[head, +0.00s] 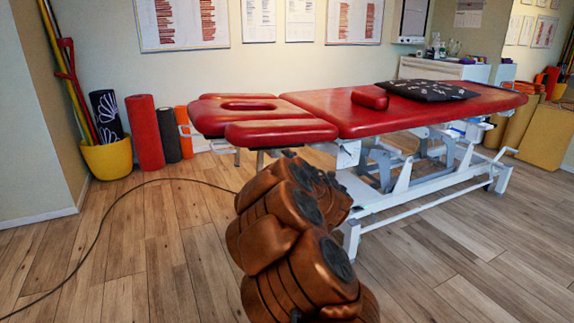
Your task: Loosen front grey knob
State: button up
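A red treatment table (325,108) on a white and grey metal frame stands across the middle of the head view. Its split headrest end, with a face slot, points left. I cannot make out a front grey knob; the area under the headrest is partly covered by my bronze-coloured arm. My arm reaches up from the bottom centre toward the near left end of the table. My gripper (325,180) is mostly hidden behind my arm links, with only dark parts showing. I cannot tell whether it is open or touching anything.
A black cable (103,222) curves over the wooden floor on the left. A yellow bucket (108,160) with poles and rolled mats (146,133) stand by the wall. A red bolster (370,97) and black patterned cushion (426,90) lie on the table.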

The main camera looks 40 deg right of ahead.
jog(key=o, duration=1.2)
jog(key=shift+c, duration=0.2)
jog(key=shift+s, duration=0.1)
jog(key=v, duration=1.1)
jog(key=shift+s+a, duration=0.15)
jog(key=shift+s, duration=0.2)
